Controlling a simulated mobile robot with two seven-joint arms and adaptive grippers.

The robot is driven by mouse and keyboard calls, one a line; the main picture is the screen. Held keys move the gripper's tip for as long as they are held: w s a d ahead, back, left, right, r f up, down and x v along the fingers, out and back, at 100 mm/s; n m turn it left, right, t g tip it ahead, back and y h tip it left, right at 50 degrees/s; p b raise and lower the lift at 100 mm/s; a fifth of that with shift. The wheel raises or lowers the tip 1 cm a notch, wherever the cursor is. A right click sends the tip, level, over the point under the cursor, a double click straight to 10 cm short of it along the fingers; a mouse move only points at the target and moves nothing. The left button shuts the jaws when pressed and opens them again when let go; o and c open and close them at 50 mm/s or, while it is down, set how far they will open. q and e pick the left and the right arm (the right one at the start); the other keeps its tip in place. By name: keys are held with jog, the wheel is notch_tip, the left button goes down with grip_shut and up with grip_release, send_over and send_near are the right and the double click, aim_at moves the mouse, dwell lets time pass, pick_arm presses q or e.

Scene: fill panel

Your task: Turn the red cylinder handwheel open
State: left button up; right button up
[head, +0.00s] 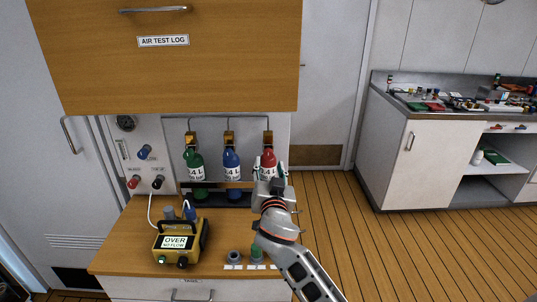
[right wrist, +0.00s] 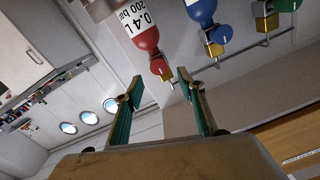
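The red cylinder (head: 268,162) is the rightmost of three hanging in the wall panel; it also shows at the top of the right wrist view (right wrist: 131,30). Its red handwheel (right wrist: 160,67) sits at the cylinder's neck beside a brass valve block. In the head view my gripper hides the cylinder's lower part. My right gripper (head: 269,173) is in front of the red cylinder. In the right wrist view its two green-padded fingers (right wrist: 160,86) are apart and empty, with the handwheel beyond and between the tips. My left gripper is not in view.
A blue cylinder (head: 231,165) and a green cylinder (head: 193,164) hang beside the red one. A wooden cabinet (head: 190,75) overhangs the panel. A yellow device (head: 178,242) stands on the counter (head: 125,245) below. A cluttered workbench (head: 450,112) stands at right; floor between is clear.

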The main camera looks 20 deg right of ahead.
aim_at(269, 155)
jog(key=p+x, duration=0.1)
jog(key=x, duration=0.5)
jog(key=shift+w+d, duration=0.1)
jog(key=shift+w, duration=0.3)
jog(key=c, duration=1.1)
